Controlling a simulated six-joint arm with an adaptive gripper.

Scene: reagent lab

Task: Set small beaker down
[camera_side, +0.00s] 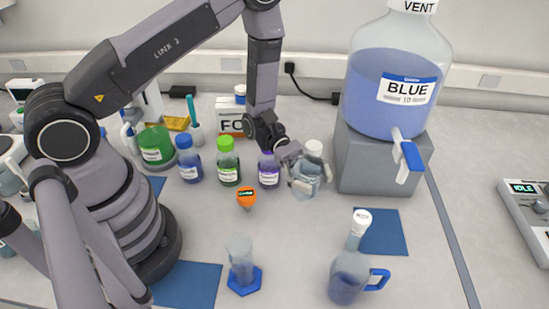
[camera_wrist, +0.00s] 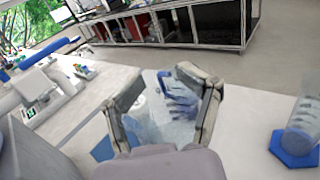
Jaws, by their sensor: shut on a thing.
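My gripper (camera_side: 303,168) is shut on the small beaker (camera_side: 305,185), a clear glass vessel, to the left of the big grey block. In the wrist view the two fingers of my gripper (camera_wrist: 165,98) stand on either side of the clear beaker (camera_wrist: 160,132). The beaker looks roughly upright in the side view. The fingers hide part of it, and I cannot tell whether its base touches the bench.
A blue carboy (camera_side: 392,90) stands on a grey block (camera_side: 375,165), its tap jutting forward. Capped bottles, including a purple one (camera_side: 269,170), stand close left. A blue mat (camera_side: 386,236) lies right.

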